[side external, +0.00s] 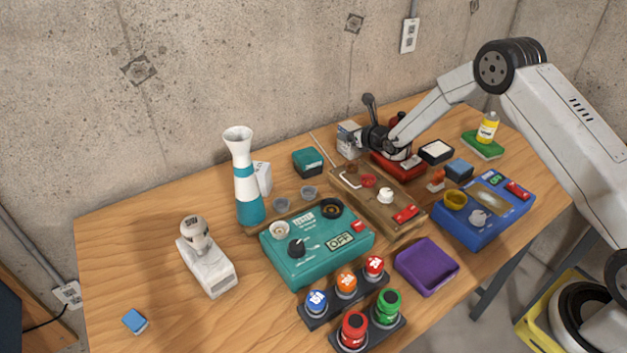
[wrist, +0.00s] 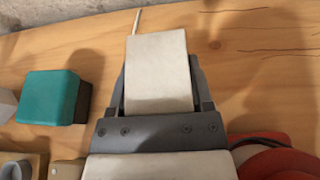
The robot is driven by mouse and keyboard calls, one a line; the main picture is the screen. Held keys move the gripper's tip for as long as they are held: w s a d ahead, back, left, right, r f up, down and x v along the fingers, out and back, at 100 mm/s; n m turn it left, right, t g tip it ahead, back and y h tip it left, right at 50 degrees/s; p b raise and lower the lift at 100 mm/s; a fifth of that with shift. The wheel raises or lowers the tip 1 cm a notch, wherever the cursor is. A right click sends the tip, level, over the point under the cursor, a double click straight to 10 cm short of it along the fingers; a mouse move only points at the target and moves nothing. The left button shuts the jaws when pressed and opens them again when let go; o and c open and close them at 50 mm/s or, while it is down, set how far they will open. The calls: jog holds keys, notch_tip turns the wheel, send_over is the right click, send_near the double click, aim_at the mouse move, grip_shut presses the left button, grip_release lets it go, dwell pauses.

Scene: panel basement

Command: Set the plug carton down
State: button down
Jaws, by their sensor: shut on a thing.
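The plug carton is a small whitish box (side external: 347,146) near the back of the wooden table in the side external view. In the wrist view the plain off-white carton (wrist: 158,70) fills the space between the fingers. My gripper (side external: 357,134) is shut on it, with one dark finger along each side in the wrist view (wrist: 158,88). The carton is over or on the wood; I cannot tell whether its base touches. My gripper hides part of it in the side external view.
A teal box (side external: 308,162) stands to the carton's left; it also shows in the wrist view (wrist: 50,97). A red device (side external: 398,165) is close on the right, and a brown panel (side external: 376,205) lies in front. Bare wood (wrist: 255,75) shows right of the carton.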

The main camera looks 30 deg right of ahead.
jog(key=shift+f, duration=0.1)
dwell(0.3)
grip_release()
jog(key=shift+s, duration=0.1)
jog(key=shift+s+r, duration=0.35)
jog(key=v, duration=1.1)
dwell(0.7)
